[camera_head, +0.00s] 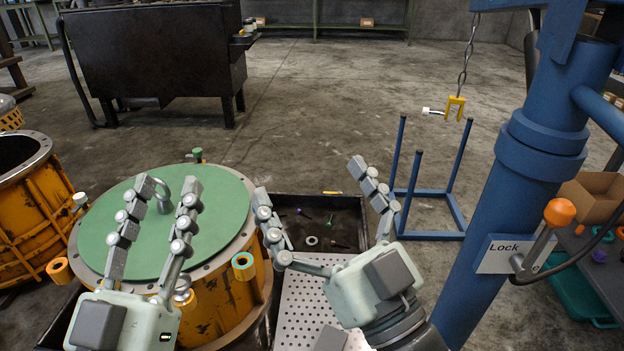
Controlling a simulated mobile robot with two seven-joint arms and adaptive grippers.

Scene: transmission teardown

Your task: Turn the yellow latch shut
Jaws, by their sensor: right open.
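No part is clearly marked as the yellow latch. A yellow clevis (455,107) with a white-tipped pin hangs from a chain at the upper right. A lever with an orange knob (559,212) stands beside the "Lock" plate (498,253) on the blue column. My right gripper (310,181) is open and empty, left of the blue column.
The orange casing (215,310) stands under the lid. A dark tray (318,204) with small parts lies behind my right gripper, with a perforated plate (300,300) in front. The blue column (510,190) and blue frame (432,236) stand right.

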